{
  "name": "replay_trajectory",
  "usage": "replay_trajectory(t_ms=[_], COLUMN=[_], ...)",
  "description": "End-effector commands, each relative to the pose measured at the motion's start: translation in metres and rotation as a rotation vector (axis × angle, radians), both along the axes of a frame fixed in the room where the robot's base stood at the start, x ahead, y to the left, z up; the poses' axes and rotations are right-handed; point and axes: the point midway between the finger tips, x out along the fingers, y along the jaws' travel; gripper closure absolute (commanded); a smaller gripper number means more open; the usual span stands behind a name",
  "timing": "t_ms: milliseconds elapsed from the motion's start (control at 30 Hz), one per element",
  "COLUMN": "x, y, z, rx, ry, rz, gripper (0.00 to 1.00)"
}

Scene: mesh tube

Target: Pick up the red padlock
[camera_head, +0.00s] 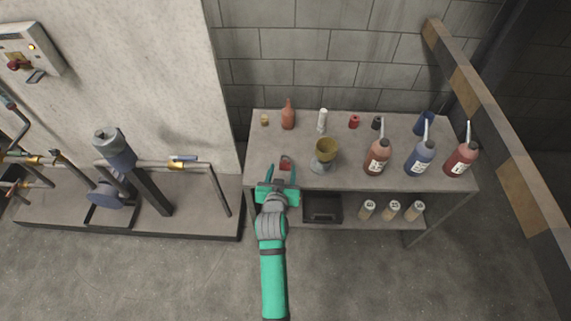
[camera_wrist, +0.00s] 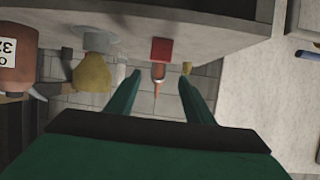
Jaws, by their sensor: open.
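The red padlock (camera_head: 285,163) lies on the grey table (camera_head: 345,168) near its front left part. My gripper (camera_head: 281,171) is open at the table's front edge, with its two green fingers pointing toward the padlock. In the wrist view the padlock (camera_wrist: 162,49) shows as a red block beyond the gap between the open fingers (camera_wrist: 160,80). Nothing is held. Whether the fingertips are level with the padlock cannot be told.
Several pump bottles (camera_head: 420,158) fill the table's right side. A shelf below holds a black bin (camera_head: 322,208). A pipe rig (camera_head: 130,165) stands left.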

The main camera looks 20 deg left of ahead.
Motion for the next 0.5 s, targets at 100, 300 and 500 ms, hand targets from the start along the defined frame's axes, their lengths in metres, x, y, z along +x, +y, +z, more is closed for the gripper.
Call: replay_trajectory(t_ms=[100,300,500], x=[0.013,0.039,0.047], y=[0.003,0.007,0.008], z=[-0.002,-0.011,-0.015], rx=[0.001,0.0,0.0], ry=[-0.002,0.0,0.0], rz=[0.001,0.001,0.0], gripper=[0.52,0.52,0.52])
